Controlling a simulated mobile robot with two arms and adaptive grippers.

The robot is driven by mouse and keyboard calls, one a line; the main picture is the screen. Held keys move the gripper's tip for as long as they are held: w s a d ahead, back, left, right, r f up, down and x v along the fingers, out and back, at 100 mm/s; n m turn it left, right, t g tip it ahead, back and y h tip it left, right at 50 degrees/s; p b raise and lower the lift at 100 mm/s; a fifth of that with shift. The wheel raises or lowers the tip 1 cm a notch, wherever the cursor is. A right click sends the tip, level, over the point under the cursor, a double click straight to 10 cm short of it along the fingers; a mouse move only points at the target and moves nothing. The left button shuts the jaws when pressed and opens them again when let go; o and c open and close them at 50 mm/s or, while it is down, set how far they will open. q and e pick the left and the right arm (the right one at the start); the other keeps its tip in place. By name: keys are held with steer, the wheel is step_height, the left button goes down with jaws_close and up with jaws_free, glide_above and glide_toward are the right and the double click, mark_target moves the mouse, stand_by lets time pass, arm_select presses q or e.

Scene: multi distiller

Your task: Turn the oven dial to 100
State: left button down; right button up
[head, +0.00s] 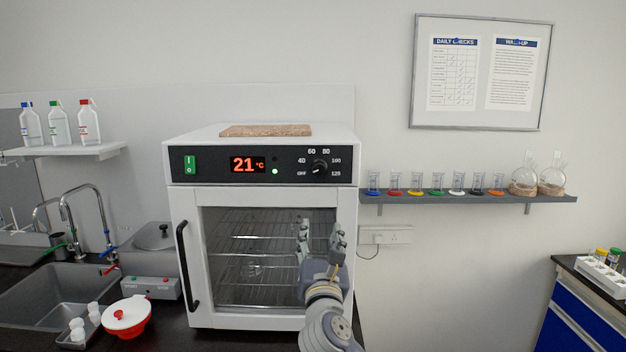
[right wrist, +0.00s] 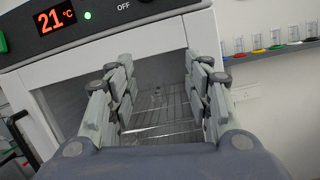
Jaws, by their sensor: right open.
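The white oven (head: 181,255) stands on the dark counter, with a black control panel along its top front. The round black dial (head: 320,167) sits at the panel's right, ringed by marks OFF, 40, 60, 80, 100 and 120. Its pointer direction is too small to tell. The red display (head: 248,164) reads 21 °C, and a green light glows beside it. My right gripper (head: 319,228) is open and empty in front of the glass door, below the dial. In the right wrist view, the open fingers (right wrist: 160,95) frame the oven's wire racks; the dial is out of that view.
The oven's black door handle (head: 187,265) is at its left. A cork mat (head: 266,130) lies on top. A shelf with several glass cylinders and flasks (head: 470,196) is at right. A red pot with a white lid (head: 127,317) stands at lower left.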

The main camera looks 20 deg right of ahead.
steer(key=n+t, duration=0.2)
glide_toward(319, 171)
steer(key=shift+g+h, duration=0.3)
steer(key=shift+h, duration=0.3)
steer(key=x, duration=0.2)
steer(key=p+x, duration=0.1)
steer(key=x, duration=0.1)
steer(key=p+x, duration=0.1)
steer(key=x, duration=0.1)
steer(key=shift+w+a+r, duration=0.15)
steer(key=shift+w+r, duration=0.1)
steer(key=shift+w, duration=0.05)
steer(key=shift+x, duration=0.9)
arm_select(q)
steer(key=shift+s+a+r, duration=0.1)
steer(key=shift+a+r, duration=0.85)
steer(key=shift+r, duration=0.3)
arm_select(e)
steer(key=shift+f, duration=0.1)
steer(key=shift+c, duration=0.8)
arm_select(q)
steer(key=shift+a, duration=0.1)
arm_select(e)
steer(key=c, duration=0.9)
